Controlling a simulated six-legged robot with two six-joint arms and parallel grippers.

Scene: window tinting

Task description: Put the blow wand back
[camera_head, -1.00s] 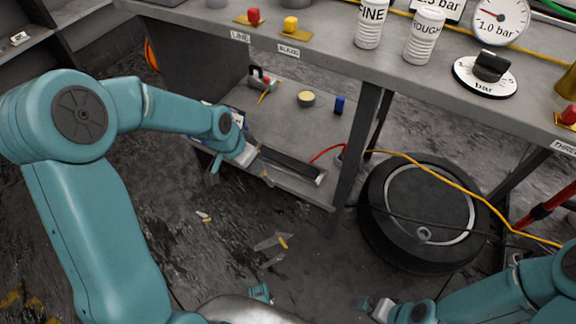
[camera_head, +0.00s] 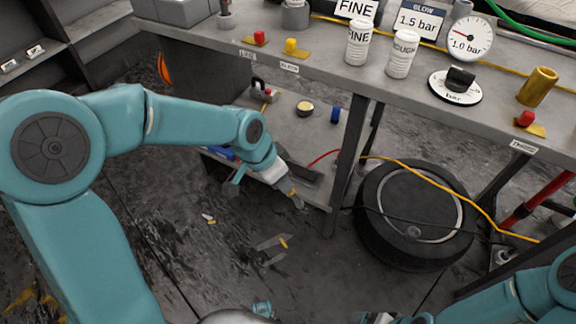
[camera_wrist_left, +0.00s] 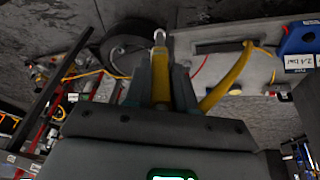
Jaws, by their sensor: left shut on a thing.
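The blow wand shows in the left wrist view as a yellow body (camera_wrist_left: 160,88) with a silver tip (camera_wrist_left: 159,37). It lies between the fingers of my left gripper (camera_wrist_left: 161,82), which is shut on it. A yellow hose (camera_wrist_left: 226,80) curves beside the right-hand finger. In the head view my left gripper (camera_head: 290,192) is at the front edge of the lower shelf (camera_head: 290,130), pointing down and right; the wand is mostly hidden there. My right gripper (camera_head: 378,318) is cut off at the bottom edge, so its fingers cannot be read.
The bench (camera_head: 310,65) carries a brass cylinder (camera_head: 537,86), white cans, a gauge (camera_head: 470,38) and a black dial. A black round drum (camera_head: 415,215) with yellow and black hoses stands right of the bench leg (camera_head: 347,165).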

